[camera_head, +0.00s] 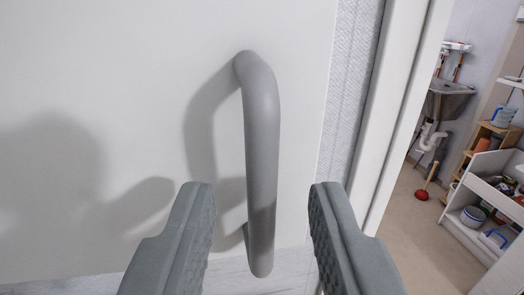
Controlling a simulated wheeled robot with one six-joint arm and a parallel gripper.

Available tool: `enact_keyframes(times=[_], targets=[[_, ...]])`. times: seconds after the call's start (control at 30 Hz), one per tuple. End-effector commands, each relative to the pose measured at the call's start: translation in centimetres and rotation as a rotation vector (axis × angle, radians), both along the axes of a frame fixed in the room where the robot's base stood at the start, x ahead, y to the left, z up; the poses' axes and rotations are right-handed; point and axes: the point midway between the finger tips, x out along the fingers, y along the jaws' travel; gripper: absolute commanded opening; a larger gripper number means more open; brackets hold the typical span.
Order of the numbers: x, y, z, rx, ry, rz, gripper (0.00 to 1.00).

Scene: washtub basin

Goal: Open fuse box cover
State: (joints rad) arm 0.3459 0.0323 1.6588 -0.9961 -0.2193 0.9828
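A white flat panel, which looks like the fuse box cover (90,90), fills the left and middle of the view. A grey vertical bar handle (262,135) stands out from it near its right edge. My gripper (262,200) is open, with one grey finger to the left of the handle's lower part and one to the right. Gaps show between the handle and both fingers. The cover looks closed, and its far left edge is out of view.
A white door frame (395,100) stands right of the panel. Beyond it, a room shows a sink (450,90), a plunger (422,194) on the floor and a white shelf unit (485,200) with items. Shadows fall on the panel at left.

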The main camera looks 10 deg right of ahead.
Motion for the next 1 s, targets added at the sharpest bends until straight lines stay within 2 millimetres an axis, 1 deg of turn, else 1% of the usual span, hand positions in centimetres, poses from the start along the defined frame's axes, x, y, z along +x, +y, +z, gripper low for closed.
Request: enact_keyframes(times=[0.03, 0.2, 0.5, 0.53, 0.6, 0.67, 0.7, 1.0], targets=[[0.51, -0.06, -0.07, 0.000, 0.001, 0.000, 0.32], [1.33, -0.19, -0.01, 0.000, 0.000, 0.000, 0.32], [1.46, -0.22, -0.03, 0.000, 0.000, 0.000, 0.32], [1.46, -0.22, -0.03, 0.000, 0.000, 0.000, 0.28], [1.45, -0.22, -0.02, 0.000, 0.000, 0.000, 0.15], [1.45, -0.22, -0.02, 0.000, 0.000, 0.000, 0.03], [1.45, -0.22, -0.02, 0.000, 0.000, 0.000, 0.00], [1.17, -0.13, 0.03, 0.000, 0.000, 0.000, 0.00]])
